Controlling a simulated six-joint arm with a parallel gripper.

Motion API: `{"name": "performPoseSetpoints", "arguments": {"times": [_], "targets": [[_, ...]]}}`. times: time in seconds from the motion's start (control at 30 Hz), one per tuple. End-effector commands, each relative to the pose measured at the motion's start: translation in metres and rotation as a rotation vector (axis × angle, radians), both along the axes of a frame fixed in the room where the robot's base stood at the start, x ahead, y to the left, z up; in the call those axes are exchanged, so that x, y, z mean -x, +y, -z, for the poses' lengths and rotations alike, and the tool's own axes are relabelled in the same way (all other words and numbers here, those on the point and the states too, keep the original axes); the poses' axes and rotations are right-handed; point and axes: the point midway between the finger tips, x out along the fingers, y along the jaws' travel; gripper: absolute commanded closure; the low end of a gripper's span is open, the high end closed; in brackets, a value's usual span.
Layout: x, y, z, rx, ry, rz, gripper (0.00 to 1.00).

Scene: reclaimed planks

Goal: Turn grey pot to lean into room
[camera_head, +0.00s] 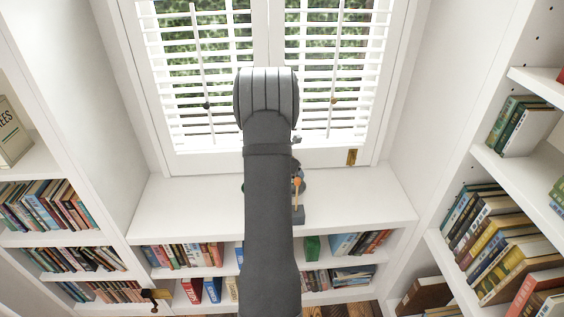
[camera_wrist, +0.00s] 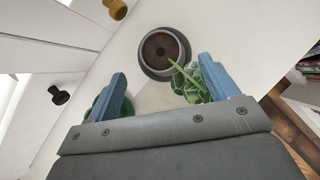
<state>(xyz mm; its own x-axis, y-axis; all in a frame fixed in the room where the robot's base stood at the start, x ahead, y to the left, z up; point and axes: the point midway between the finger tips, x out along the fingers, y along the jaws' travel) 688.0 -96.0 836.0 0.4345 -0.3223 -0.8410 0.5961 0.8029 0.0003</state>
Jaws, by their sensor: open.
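The grey pot (camera_wrist: 147,66) shows in the wrist view as a round dark-grey rim around brown soil, on the white sill beyond my fingertips. A green stem and leaves (camera_wrist: 190,84) reach from its rim toward the lower right, partly behind my right finger. In the head view my arm covers most of the pot and the gripper.
A dark knob (camera_wrist: 58,95) and a brass knob (camera_wrist: 116,9) show at the left of the wrist view.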

Motion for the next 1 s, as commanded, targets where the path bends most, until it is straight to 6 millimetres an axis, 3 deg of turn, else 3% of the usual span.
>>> {"name": "performPoseSetpoints", "arguments": {"times": [0.3,0.5,1.0], "targets": [[0.026,0.02,-0.052,0.0,-0.002,0.0,0.2],[0.038,0.028,-0.074,0.0,-0.001,0.002,0.2],[0.043,0.031,-0.082,0.0,0.0,0.001,0.2]]}}
